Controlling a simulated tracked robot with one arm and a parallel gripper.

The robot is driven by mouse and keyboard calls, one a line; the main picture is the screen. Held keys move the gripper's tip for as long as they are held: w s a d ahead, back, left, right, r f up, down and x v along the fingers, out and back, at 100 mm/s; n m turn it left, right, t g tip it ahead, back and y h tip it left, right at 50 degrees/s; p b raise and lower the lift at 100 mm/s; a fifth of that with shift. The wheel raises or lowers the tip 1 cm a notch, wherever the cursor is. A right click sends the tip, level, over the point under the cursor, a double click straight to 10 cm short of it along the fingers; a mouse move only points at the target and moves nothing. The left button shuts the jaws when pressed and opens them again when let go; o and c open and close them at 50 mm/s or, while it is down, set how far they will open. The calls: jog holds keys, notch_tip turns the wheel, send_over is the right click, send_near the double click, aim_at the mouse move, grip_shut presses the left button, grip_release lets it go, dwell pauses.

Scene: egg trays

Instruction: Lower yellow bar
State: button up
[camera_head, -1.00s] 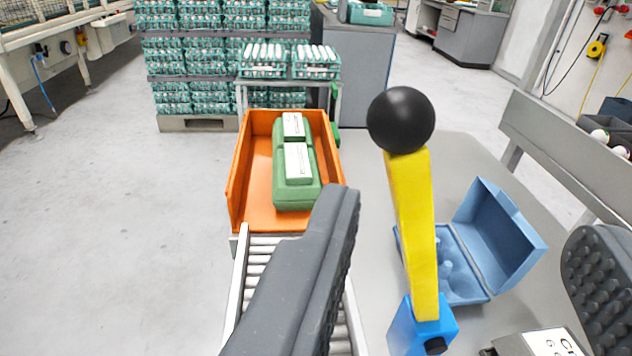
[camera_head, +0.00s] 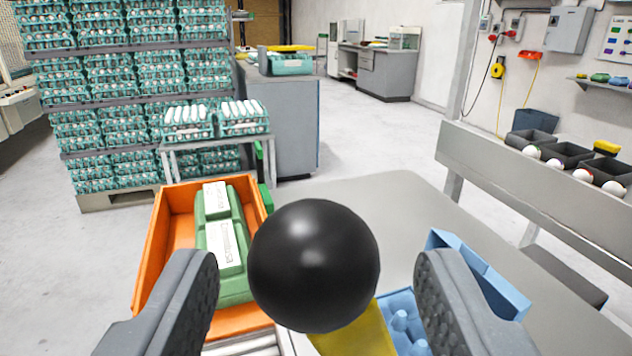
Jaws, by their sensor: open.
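The yellow bar (camera_head: 352,338) shows only as a short piece at the bottom middle. Its black ball knob (camera_head: 314,265) is large and close, and hides part of the bar. My gripper (camera_head: 318,285) is open, with one dark ridged finger on each side of the knob. A gap shows between the knob and each finger, wider on the right. The foot of the bar is out of view.
An orange tray (camera_head: 150,260) with green egg cartons (camera_head: 222,240) stands left of the knob, above rollers. An open blue egg box (camera_head: 480,270) lies on the grey table (camera_head: 385,205) behind the right finger. A grey shelf (camera_head: 560,200) runs along the right.

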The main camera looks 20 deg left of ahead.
jog(key=shift+x, duration=1.6)
